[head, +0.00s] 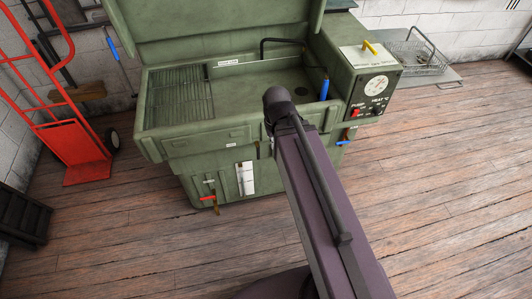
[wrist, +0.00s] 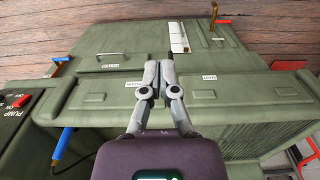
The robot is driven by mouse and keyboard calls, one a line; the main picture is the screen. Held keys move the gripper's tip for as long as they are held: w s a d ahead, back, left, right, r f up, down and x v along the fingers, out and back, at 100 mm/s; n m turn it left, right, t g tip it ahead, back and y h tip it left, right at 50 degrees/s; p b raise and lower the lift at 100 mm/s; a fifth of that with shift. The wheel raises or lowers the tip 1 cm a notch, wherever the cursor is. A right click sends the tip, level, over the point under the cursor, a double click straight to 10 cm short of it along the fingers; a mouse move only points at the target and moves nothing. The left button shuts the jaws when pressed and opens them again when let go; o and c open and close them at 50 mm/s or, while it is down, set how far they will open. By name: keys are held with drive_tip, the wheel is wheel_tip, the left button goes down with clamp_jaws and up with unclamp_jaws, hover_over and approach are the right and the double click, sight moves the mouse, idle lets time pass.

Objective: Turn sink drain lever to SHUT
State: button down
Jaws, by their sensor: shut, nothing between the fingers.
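A lever with a red handle (head: 207,198) sits low on the front left of the green washer (head: 165,142), by a brass spout; its red handle also shows in the wrist view (wrist: 223,21). A lever with a blue handle (head: 343,143) sits at the washer's right side, and it shows in the wrist view (wrist: 61,59). I cannot read the labels well enough to tell which is the sink drain lever or its setting. My gripper (wrist: 158,64) is shut and empty over the washer's front edge, apart from both levers. In the head view my arm hides it.
The sink (head: 255,88) has a rack at left and a blue-handled brush (head: 324,89) at right. A control box (head: 370,85) with gauge and red switch stands right of it. A red hand truck (head: 80,150) stands left. The floor (head: 450,170) at right is clear.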

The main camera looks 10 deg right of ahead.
drive_tip(key=w+d+f+m+t+y+b, duration=0.1)
drive_tip(key=w+d+f+m+y+b, duration=0.3)
drive_tip(key=w+f+m+b, duration=0.3)
drive_tip(key=w+d+f+m+y+b, duration=0.4)
drive_tip(key=w+d+f+m+b, duration=0.3)
drive_tip(key=f+m+b, duration=0.5)
drive_tip(key=m+b, duration=0.1)
drive_tip(key=b, duration=0.4)
drive_tip(key=shift+d+f+t+y+b, duration=0.15)
drive_tip(key=shift+d+t+y+b, duration=0.15)
drive_tip(key=shift+t+y+b, duration=0.1)
drive_tip(key=shift+a+f, duration=0.1)
